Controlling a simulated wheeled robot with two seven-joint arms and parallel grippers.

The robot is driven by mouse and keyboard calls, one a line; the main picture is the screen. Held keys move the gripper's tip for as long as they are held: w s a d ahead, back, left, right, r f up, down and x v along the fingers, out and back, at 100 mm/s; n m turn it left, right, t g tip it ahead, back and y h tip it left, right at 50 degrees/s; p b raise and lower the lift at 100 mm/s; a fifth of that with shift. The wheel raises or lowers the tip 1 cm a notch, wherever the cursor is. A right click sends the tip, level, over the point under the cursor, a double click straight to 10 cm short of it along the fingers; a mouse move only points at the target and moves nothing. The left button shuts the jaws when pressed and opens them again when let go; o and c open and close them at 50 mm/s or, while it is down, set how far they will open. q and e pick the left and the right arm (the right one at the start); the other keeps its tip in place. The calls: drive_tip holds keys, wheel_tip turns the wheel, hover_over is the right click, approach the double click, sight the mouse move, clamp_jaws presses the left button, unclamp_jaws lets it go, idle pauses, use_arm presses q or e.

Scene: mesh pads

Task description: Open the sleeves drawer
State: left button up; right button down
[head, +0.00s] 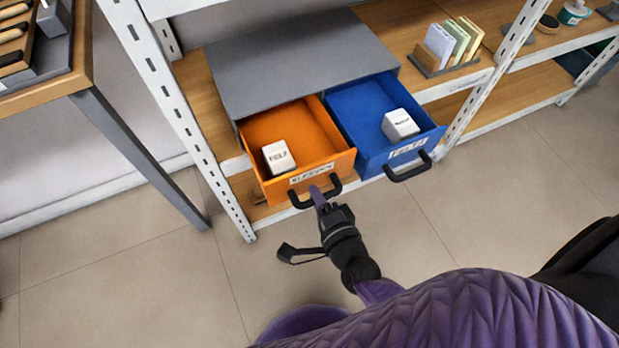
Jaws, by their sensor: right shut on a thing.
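The orange drawer (315,128) is pulled out of the grey cabinet (300,60). Its front label seems to read "SLEEVES", though the print is small. A white box (278,157) with dark print sits inside it near the front left. My right gripper (319,196) is at the drawer's black handle (300,203) and shut on it, hiding the middle of the bar. The blue drawer (360,108) beside it is also out, with a white box (399,124) inside and its own black handle (408,172). My left gripper is out of view.
The cabinet stands on a wooden shelf in a white metal rack (190,115). A holder with pastel cards (452,42) is to its right. A wooden table (70,85) with a grey leg is at the left. The tiled floor (150,270) in front is clear.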

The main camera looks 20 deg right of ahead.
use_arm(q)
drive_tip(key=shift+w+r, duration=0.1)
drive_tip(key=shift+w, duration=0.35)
use_arm(e)
drive_tip(key=shift+f+v, duration=0.25)
drive_tip(key=shift+v, duration=1)
drive_tip(key=shift+s, duration=0.1)
drive_tip(key=c, duration=0.7)
unclamp_jaws()
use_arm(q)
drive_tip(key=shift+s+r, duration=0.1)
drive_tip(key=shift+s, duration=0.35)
use_arm(e)
drive_tip(key=shift+o, duration=0.6)
use_arm(q)
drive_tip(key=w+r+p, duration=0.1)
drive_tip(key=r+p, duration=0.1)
drive_tip(key=p, duration=0.1)
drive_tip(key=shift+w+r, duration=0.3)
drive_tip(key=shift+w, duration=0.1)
use_arm(e)
drive_tip(key=v, duration=1)
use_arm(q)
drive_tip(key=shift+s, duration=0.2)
